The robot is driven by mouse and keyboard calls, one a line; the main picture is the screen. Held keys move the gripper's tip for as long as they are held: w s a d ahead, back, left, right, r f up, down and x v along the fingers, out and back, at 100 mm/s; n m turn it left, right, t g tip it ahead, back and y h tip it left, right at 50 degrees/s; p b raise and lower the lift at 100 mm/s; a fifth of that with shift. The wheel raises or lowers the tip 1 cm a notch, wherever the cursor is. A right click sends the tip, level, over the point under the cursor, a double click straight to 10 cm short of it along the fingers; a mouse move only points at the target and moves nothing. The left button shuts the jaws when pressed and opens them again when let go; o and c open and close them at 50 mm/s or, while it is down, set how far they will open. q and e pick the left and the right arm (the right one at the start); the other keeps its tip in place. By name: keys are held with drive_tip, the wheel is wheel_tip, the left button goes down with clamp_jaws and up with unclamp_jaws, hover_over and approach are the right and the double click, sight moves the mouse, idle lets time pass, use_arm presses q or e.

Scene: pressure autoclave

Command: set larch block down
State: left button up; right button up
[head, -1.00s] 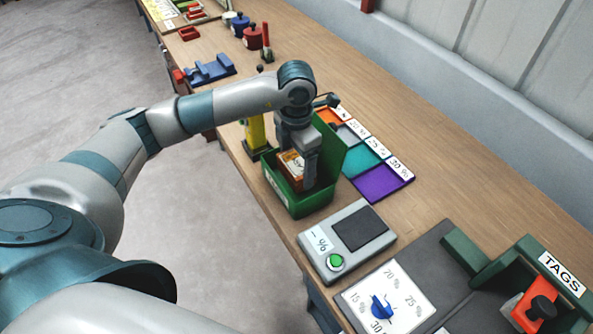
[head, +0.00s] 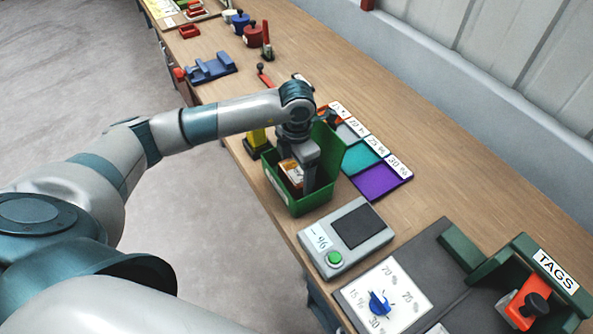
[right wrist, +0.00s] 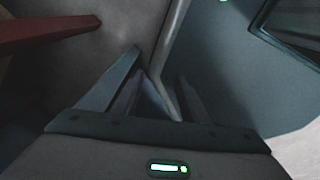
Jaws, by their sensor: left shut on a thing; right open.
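The larch block (head: 291,172), orange-brown with a pale top, is inside the green bin (head: 310,201). My left gripper (head: 301,178) reaches down into the bin from above and is shut on the block. The bin's front wall hides the block's lower part, so I cannot tell whether it touches the floor of the bin. My right gripper (right wrist: 150,85) shows only in the right wrist view, open, with nothing clear between its fingers.
Right of the bin is a grey meter (head: 346,238) with a green button. Behind it are coloured pads, the purple one (head: 382,181) nearest. A dial card (head: 385,297) and a TAGS holder (head: 535,280) are at front right.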

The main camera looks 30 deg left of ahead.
sight(297, 171)
use_arm(q)
drive_tip(key=shift+f, duration=0.15)
drive_tip(key=o, duration=1.2)
drive_tip(key=shift+r, duration=0.45)
drive_tip(key=shift+r+b, duration=2.3)
drive_tip(key=shift+r, duration=3.45)
